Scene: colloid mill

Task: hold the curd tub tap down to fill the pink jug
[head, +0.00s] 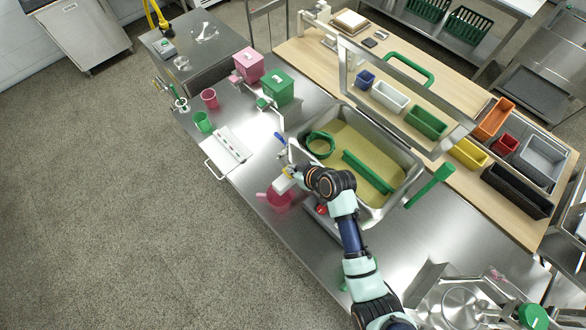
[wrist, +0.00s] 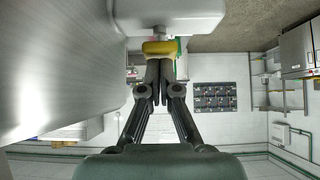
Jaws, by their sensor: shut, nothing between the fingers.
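The curd tub (head: 407,152) is a steel basin of yellowish-green liquid on the steel bench. Its tap has a yellow handle (wrist: 160,47), seen straight past my fingertips in the wrist view; a bit of yellow also shows by my wrist in the head view. My gripper (wrist: 160,66) is shut and empty, its fingertips right at the yellow handle, touching or nearly so. In the head view my wrist hides most of the tap and fingers. The pink jug (head: 281,198) stands on the bench below my gripper, partly covered by it. Its fill level cannot be told.
A green ring-shaped item (head: 320,144) and a green bar (head: 368,172) are in the tub. A white tray (head: 228,150), a green cup (head: 202,122) and a pink cup (head: 209,98) stand to the left. Coloured bins line the wooden shelf (head: 453,185) behind the tub.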

